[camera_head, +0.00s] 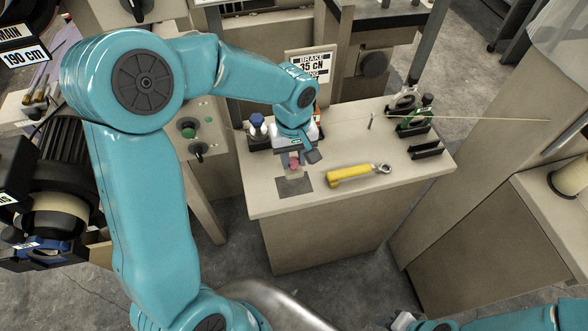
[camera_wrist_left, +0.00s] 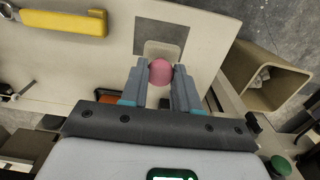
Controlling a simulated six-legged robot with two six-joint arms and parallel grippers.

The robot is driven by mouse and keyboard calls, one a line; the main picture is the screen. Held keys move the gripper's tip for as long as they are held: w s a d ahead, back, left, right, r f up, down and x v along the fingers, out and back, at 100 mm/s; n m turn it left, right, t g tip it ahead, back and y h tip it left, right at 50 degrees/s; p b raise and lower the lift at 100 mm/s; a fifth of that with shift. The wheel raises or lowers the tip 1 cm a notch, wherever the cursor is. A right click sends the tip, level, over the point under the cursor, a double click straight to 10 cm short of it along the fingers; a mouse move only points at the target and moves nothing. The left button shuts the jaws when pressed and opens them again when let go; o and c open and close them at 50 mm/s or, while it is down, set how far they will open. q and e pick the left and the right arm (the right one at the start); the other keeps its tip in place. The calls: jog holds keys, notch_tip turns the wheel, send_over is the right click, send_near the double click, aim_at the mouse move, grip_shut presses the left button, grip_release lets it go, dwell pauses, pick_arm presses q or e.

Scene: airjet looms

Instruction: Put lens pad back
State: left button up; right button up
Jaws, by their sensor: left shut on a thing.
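The lens pad shows as a pink rounded knob (camera_head: 294,161) with a pale rounded-square part beyond it. In the left wrist view the pink knob (camera_wrist_left: 161,71) sits between the fingertips. My left gripper (camera_wrist_left: 159,80) is shut on it, pointing down over the cream bench top (camera_head: 400,176). A dark grey square (camera_head: 294,185) lies on the bench just below the pad in the head view; it also shows in the left wrist view (camera_wrist_left: 147,36). I cannot tell whether the pad touches the bench. My right gripper's fingers are out of view.
A yellow-handled tool (camera_head: 348,176) lies right of the grey square. A blue-capped bottle (camera_head: 257,125) stands left of my gripper. Black holders (camera_head: 425,151) stand at the bench's right. An open beige bin (camera_wrist_left: 266,80) shows in the wrist view.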

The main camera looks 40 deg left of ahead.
aim_at(294, 172)
pick_arm(q)
jog(key=shift+s+f, duration=0.1)
jog(key=shift+f, duration=0.8)
notch_tip(294, 172, down, 4)
jog(key=shift+f, duration=0.2)
jog(key=o, duration=0.9)
jog(key=shift+o, duration=0.2)
notch_tip(294, 172, up, 11)
jog(key=shift+r, duration=0.55)
